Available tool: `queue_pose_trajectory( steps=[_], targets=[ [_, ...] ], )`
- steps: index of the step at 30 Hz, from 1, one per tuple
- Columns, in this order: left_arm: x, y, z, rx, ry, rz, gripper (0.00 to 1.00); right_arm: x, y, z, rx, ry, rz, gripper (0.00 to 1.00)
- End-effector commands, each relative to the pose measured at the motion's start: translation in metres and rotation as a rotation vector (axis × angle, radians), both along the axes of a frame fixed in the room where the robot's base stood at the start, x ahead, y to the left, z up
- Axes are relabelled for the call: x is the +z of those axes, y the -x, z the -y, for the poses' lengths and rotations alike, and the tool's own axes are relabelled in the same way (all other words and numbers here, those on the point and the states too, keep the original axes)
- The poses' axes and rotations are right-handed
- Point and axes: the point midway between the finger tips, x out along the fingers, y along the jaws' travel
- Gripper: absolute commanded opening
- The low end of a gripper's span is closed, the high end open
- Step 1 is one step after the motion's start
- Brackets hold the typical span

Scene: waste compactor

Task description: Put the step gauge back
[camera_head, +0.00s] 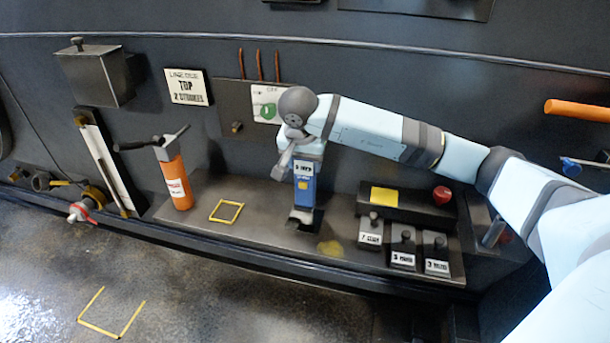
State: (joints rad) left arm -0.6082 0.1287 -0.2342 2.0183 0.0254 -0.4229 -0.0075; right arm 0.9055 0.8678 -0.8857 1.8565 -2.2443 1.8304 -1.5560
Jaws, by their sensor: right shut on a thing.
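My right gripper (301,150) reaches down over the shelf and is shut on an upright blue block (303,188). The block has a white label at the top and a small yellow square on its front. It is most likely the step gauge, but its label is too small to read surely. Its pale lower end is at or just above a dark square patch (304,222) on the shelf; I cannot tell whether it touches. The gripper hides the block's top. My left gripper is not in view.
The shelf (270,230) has an empty yellow outline (227,212). An orange cylinder (176,184) with a handle stands left. Several labelled knobbed blocks (403,252) sit right, before a dark box with a red button (441,195). A yellow floor outline (110,315) is bare.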

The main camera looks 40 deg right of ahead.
Motion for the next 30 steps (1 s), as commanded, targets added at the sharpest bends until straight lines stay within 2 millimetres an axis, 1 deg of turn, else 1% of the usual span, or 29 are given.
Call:
queue_pose_trajectory(
  steps=[4, 9, 10, 17, 21, 22, 23, 24, 25, 30],
  targets=[
    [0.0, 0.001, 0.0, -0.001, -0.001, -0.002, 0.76, -0.013, 0.0, 0.0, 0.0, 0.0, 0.0, 0.05],
    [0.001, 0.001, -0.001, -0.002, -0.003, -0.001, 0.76, -0.039, 0.001, 0.0, 0.0, 0.0, -0.001, 0.05],
    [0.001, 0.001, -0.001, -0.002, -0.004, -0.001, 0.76, -0.041, 0.001, 0.0, 0.0, 0.0, -0.001, 0.05],
    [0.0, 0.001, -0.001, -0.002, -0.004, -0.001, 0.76, -0.042, 0.0, 0.0, 0.0, 0.0, 0.001, 0.05],
    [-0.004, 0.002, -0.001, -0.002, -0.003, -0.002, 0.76, -0.047, 0.0, 0.0, 0.0, 0.0, 0.001, 0.05],
    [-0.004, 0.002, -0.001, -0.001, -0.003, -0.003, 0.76, -0.047, 0.0, 0.0, 0.001, 0.001, 0.0, 0.53],
    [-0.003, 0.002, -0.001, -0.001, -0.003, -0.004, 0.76, -0.046, 0.0, 0.0, 0.001, 0.001, 0.0, 0.6],
    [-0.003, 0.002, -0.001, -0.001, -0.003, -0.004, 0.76, -0.046, 0.0, 0.0, 0.001, 0.0, 0.0, 0.69],
    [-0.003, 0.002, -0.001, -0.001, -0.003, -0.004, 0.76, -0.046, 0.0, 0.0, 0.001, 0.0, 0.0, 0.76],
    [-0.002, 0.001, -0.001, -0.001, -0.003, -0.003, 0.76, -0.046, 0.0, 0.0, 0.001, 0.0, 0.0, 0.76]
  ],
)
